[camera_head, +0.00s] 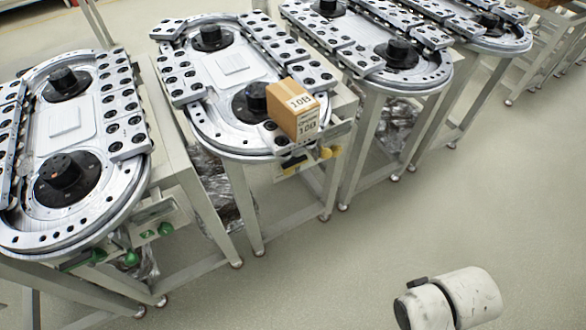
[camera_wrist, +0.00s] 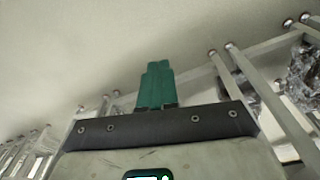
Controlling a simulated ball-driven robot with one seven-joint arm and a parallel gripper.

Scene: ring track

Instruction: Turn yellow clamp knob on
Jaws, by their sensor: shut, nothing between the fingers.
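The yellow clamp knobs show in the head view on the front end of the second ring track (camera_head: 222,150). One yellow knob (camera_head: 326,153) sits at the right, below a cardboard box, and a second yellow piece (camera_head: 290,171) sits to its left. They are small, so which way they are turned cannot be told. My gripper (camera_wrist: 155,84) shows in the wrist view as green fingers held together, shut and empty, over bare floor. In the head view the gripper is out of frame. No yellow knob shows in the wrist view.
A cardboard box (camera_head: 298,111) rests on the second track's front end. The left track (camera_head: 70,215) has green knobs (camera_head: 130,258). More tracks (camera_head: 390,60) stand at the right. Table legs with casters line the aisle, whose floor (camera_head: 380,235) is open.

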